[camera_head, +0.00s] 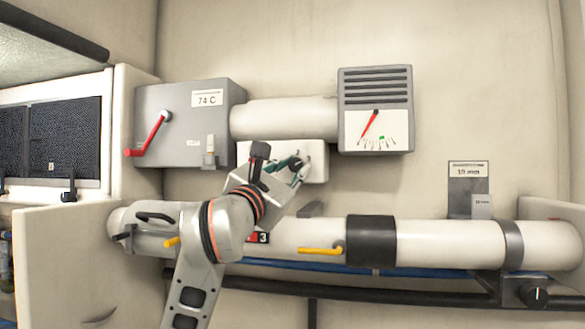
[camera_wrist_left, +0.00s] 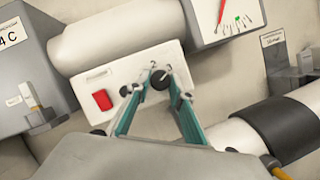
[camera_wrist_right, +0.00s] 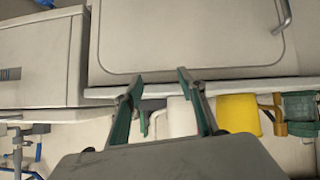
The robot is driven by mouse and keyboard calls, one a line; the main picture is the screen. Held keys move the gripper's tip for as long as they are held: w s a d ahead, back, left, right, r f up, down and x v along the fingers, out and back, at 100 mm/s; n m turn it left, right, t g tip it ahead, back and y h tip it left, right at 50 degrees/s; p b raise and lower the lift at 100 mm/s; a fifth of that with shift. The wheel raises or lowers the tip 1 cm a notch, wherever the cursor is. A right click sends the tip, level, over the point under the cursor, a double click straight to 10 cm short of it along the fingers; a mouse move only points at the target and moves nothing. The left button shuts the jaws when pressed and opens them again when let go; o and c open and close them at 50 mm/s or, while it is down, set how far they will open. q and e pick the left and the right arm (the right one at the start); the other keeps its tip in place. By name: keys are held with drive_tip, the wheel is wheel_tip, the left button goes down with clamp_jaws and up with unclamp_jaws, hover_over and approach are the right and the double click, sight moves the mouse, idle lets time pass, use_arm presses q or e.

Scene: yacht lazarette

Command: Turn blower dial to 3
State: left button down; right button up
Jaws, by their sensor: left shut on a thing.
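The white blower panel (camera_head: 317,150) is on the wall under the pale horizontal duct; its middle is covered by my left gripper in the head view. In the left wrist view the panel (camera_wrist_left: 85,78) carries a red switch (camera_wrist_left: 102,99) and a round black dial (camera_wrist_left: 159,80). My left gripper (camera_wrist_left: 161,74) has its green fingers on either side of the dial, shut on it. It also shows in the head view (camera_head: 297,165). Small marks sit around the dial, but its setting is unclear. My right gripper (camera_wrist_right: 160,80) is open and empty, away from the panel.
A gauge box (camera_head: 376,130) with a red needle is right of the duct. A grey box (camera_head: 185,118) with a red lever and a "74 C" label is left. A large white pipe (camera_head: 450,243) with yellow handles runs below. White cabinet fronts (camera_wrist_right: 190,40) face my right gripper.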

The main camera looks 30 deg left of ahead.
use_arm(q)
drive_tip(key=c, duration=2)
unclamp_jaws()
drive_tip(key=shift+c, duration=0.2)
drive_tip(key=shift+o, duration=1.3)
drive_tip(key=shift+s, duration=0.1)
drive_tip(key=v, duration=0.7)
drive_tip(key=shift+s+f, duration=0.1)
drive_tip(key=shift+s, duration=0.05)
